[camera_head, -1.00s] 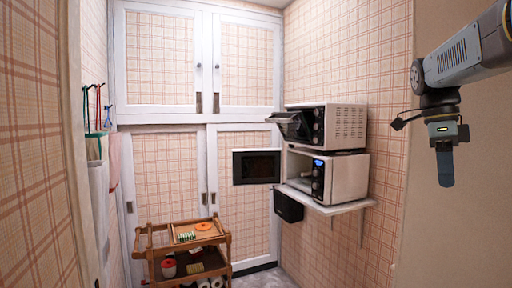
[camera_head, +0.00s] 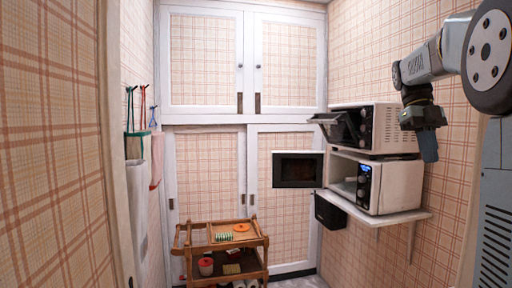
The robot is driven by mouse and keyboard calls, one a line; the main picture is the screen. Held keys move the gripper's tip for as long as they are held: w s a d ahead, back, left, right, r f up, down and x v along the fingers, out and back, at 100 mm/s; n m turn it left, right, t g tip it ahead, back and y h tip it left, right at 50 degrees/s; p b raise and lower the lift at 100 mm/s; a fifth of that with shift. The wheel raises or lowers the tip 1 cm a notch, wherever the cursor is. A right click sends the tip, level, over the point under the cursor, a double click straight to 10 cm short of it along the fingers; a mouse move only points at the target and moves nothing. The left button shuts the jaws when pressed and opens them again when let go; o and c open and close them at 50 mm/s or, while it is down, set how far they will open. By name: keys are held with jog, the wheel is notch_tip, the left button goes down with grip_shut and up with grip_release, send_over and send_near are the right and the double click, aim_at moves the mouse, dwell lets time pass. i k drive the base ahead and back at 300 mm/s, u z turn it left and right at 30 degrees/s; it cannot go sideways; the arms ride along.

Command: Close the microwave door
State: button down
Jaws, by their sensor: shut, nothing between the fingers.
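The white microwave (camera_head: 398,187) sits on a wall shelf on the right, with its control panel facing left. Its front is open and the pale inside shows. The microwave door (camera_head: 298,169), a dark panel with a window, stands swung out to the left of the opening. My gripper (camera_head: 429,147) hangs pointing down at the right, shut and empty. In the picture it is in front of the microwaves and above and right of the lower one's opening. It appears apart from the door.
A second white oven (camera_head: 385,128) sits on top, its dark door (camera_head: 333,125) tilted open. A black box (camera_head: 330,212) hangs under the shelf (camera_head: 383,217). A wooden cart (camera_head: 225,252) stands on the floor at centre. Cloths (camera_head: 141,155) hang at left.

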aim_at(306, 172)
jog(key=u, duration=0.3)
jog(key=i, duration=1.1)
jog(key=u, duration=0.55)
jog(key=i, duration=1.05)
jog(key=z, duration=0.35)
jog(key=i, duration=1.2)
jog(key=z, duration=0.7)
